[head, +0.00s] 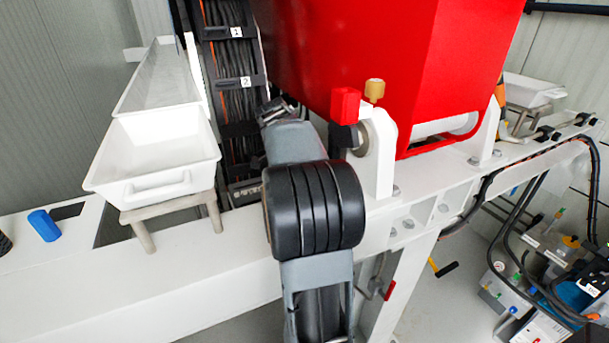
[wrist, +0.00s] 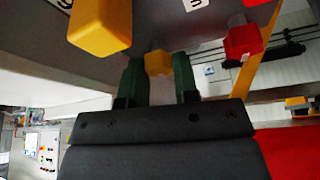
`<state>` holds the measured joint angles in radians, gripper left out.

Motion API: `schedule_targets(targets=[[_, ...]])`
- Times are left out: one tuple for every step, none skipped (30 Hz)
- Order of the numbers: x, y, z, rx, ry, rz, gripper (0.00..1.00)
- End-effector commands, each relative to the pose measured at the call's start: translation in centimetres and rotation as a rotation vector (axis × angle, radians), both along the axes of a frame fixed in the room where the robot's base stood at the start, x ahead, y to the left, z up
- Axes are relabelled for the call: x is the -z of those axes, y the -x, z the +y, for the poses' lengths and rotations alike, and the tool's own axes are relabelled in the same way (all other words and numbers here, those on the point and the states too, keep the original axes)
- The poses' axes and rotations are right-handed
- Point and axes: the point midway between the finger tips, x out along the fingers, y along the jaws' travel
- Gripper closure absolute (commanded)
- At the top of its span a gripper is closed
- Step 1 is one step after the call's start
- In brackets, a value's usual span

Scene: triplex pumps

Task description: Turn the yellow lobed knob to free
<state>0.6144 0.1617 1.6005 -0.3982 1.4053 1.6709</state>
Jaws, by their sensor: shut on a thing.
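In the wrist view, the small yellow lobed knob (wrist: 158,62) sits under a dark grey panel, between the two dark green fingers of my gripper (wrist: 158,78). The fingers stand on either side of the knob and appear closed on it. The knob's stem and any free mark are hidden or too small to read. In the head view my arm runs up the middle, and I cannot make out the fingertips or this knob there.
A larger yellow block (wrist: 100,25) hangs close left of the fingers, and a red block (wrist: 243,40) close right. In the head view a big red housing (head: 390,50) stands behind my arm, and a white tray (head: 150,158) stands left on the white beam (head: 130,285).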

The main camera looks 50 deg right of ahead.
Motion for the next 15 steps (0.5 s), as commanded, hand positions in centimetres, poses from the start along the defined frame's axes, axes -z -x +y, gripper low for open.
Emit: schedule_targets(targets=[[0.07,0.02,0.03,-0.025,0.001,-0.001,0.95],[0.07,0.03,0.04,-0.043,0.001,-0.001,0.95],[0.08,0.05,0.05,-0.071,0.001,-0.002,0.95],[0.08,0.07,0.06,-0.094,0.002,-0.003,0.95],[0.1,0.08,0.08,-0.118,0.003,-0.002,0.95],[0.12,0.1,0.09,-0.152,0.002,-0.001,0.95],[0.11,0.11,0.09,-0.179,0.002,-0.002,0.95],[0.09,0.12,0.1,-0.207,0.003,-0.003,0.95],[0.1,0.15,0.12,-0.245,0.003,-0.002,0.95],[0.12,0.16,0.12,-0.274,0.002,-0.003,0.95],[0.12,0.18,0.13,-0.303,0.001,-0.002,0.95],[0.09,0.21,0.14,-0.34,0.003,-0.002,0.95],[0.06,0.21,0.12,-0.369,0.003,-0.003,0.95],[0.06,0.23,0.13,-0.397,0.003,-0.002,0.95],[0.08,0.26,0.13,-0.435,0.002,-0.002,0.95]])
